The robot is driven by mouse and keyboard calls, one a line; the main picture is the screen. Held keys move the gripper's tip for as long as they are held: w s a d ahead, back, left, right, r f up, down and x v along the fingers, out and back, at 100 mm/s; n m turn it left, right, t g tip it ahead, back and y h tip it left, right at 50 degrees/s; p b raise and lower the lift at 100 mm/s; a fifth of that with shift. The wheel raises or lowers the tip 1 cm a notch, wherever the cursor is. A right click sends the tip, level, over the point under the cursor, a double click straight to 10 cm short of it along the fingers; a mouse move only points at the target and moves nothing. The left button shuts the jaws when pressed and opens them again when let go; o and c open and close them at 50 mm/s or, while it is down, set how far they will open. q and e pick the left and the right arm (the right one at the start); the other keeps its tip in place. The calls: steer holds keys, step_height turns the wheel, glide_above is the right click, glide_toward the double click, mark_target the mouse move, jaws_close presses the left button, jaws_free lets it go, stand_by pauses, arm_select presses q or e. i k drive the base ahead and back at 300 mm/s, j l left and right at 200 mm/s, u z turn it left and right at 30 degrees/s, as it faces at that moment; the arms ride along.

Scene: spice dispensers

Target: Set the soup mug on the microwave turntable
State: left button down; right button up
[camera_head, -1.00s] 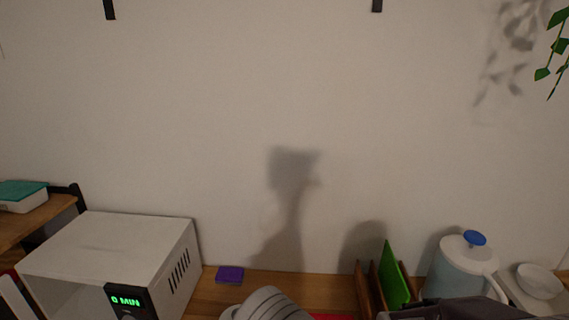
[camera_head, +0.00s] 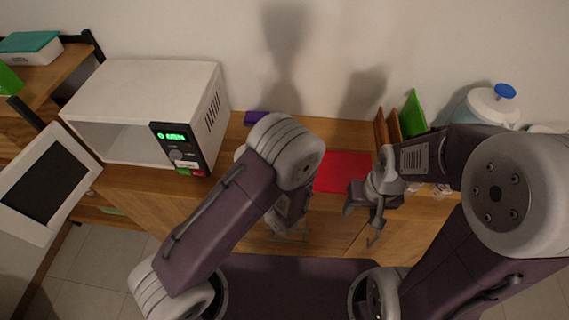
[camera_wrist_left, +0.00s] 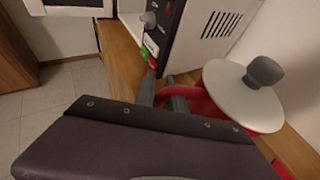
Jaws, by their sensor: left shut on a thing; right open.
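The soup mug, red with a white lid and grey knob, shows in the left wrist view (camera_wrist_left: 236,95). My left gripper (camera_wrist_left: 168,93) is shut on its red side, at what looks like the handle. In the head view my left arm hides that gripper and nearly all of the mug. The white microwave (camera_head: 150,85) stands on the counter at the left with its door (camera_head: 45,185) swung open. Its cavity (camera_head: 125,140) looks empty from here; the turntable cannot be made out. My right gripper (camera_head: 362,222) is open and empty at the counter's front right.
The control panel (camera_head: 180,150) stands at the right of the cavity. A red mat (camera_head: 342,172), a purple block (camera_head: 256,117), a rack with a green board (camera_head: 411,113) and a blue-topped jug (camera_head: 480,105) are further right. Bare wood (camera_head: 150,185) lies before the microwave.

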mark_target(147, 148)
steer(key=k+j, duration=0.1)
steer(key=j, duration=0.35)
steer(key=k+j+z, duration=0.1)
steer(key=j, duration=0.35)
steer(key=k+j, duration=0.1)
steer(key=j, duration=0.35)
